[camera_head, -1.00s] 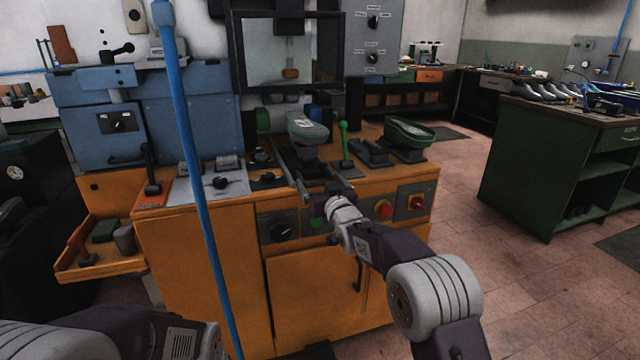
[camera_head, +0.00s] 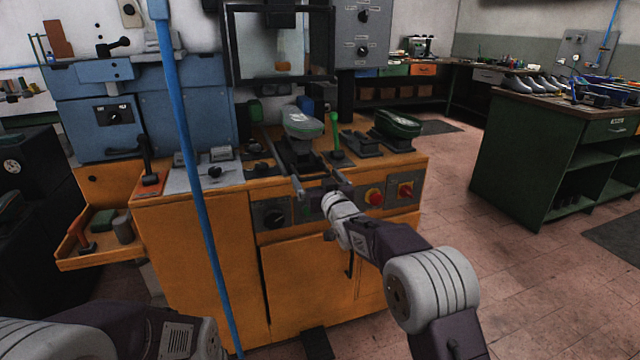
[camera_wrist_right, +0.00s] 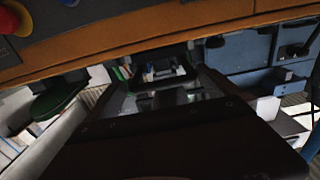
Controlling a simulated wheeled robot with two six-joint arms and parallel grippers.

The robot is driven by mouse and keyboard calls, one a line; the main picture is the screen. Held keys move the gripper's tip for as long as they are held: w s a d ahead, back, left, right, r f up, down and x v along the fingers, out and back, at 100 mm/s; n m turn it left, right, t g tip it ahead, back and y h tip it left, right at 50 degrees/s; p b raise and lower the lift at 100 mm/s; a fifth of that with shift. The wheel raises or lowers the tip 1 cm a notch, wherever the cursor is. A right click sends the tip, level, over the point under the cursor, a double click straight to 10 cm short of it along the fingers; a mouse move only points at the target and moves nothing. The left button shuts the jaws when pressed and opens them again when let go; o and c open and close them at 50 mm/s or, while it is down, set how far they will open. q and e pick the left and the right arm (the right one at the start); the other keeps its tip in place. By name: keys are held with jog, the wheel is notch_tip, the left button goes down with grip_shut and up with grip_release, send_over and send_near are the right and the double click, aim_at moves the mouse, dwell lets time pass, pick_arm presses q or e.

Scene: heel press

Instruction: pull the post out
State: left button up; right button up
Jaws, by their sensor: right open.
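The post (camera_head: 298,151) stands near the front of the orange heel press, a dark support with a grey-green, sole-shaped pad (camera_head: 303,123) on top. My right gripper (camera_head: 318,186) is at the press's front edge, below and in front of the post. Its two fingers are spread and point toward the press. In the right wrist view the dark fingers (camera_wrist_right: 165,92) frame an open gap with small pale and blue parts beyond. I cannot tell whether a finger touches the post's base. My left arm shows at the lower left; its gripper is out of view.
The orange cabinet (camera_head: 205,270) carries red buttons (camera_head: 373,198) just right of my right gripper. A green-handled lever (camera_head: 337,135) and a second green pad (camera_head: 397,123) stand right of the post. A blue pole (camera_head: 190,160) crosses on the left. Floor at right is open.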

jog(key=v, duration=0.9)
jog(key=shift+p, duration=0.3)
jog(key=shift+w+r, duration=0.1)
